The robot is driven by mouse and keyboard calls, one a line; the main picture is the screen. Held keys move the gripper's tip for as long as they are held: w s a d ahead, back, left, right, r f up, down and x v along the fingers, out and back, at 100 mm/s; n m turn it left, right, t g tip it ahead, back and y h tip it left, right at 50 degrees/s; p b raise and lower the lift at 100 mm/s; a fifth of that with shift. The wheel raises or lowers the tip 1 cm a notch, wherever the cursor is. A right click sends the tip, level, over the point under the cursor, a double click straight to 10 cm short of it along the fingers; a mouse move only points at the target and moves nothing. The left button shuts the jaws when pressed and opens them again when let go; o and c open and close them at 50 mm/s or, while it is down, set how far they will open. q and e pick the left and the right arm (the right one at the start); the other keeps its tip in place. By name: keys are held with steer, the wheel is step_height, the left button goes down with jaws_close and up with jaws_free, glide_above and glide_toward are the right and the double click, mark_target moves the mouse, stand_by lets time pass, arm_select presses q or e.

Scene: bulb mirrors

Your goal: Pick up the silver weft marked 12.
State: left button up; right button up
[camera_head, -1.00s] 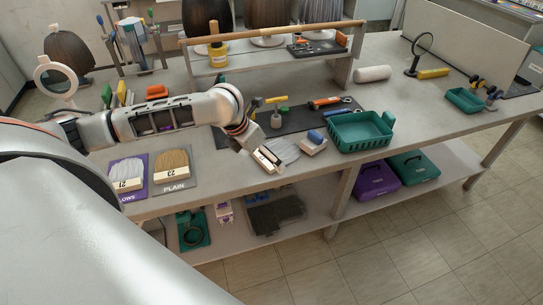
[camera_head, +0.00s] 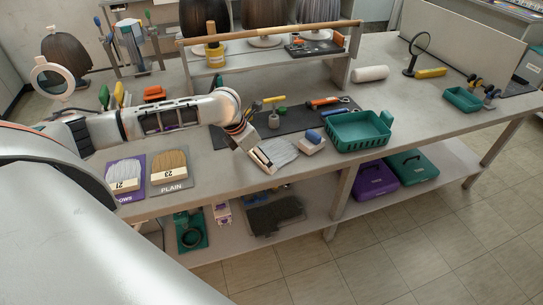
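A silver weft (camera_head: 281,151) lies at the front edge of the bench, left of a small white block with a blue top (camera_head: 312,141). My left gripper (camera_head: 264,163) reaches down from the left to the weft's left end and overlaps it; I cannot tell whether its fingers touch or enclose it. No number is readable on this weft. Another silver weft (camera_head: 124,172) with a label that looks like 21 lies on a purple card at the left. A blond weft (camera_head: 169,163) labelled 23 lies on a grey card marked PLAIN. My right gripper is not in view.
A green basket (camera_head: 358,132) stands right of the block. A dark mat (camera_head: 292,119) with tools lies behind. A raised shelf (camera_head: 270,58) with wigs stands at the back. A round mirror (camera_head: 52,80) is at the left. The bench's right part has free room.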

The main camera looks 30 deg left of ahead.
arm_select(q)
steer(key=c, duration=1)
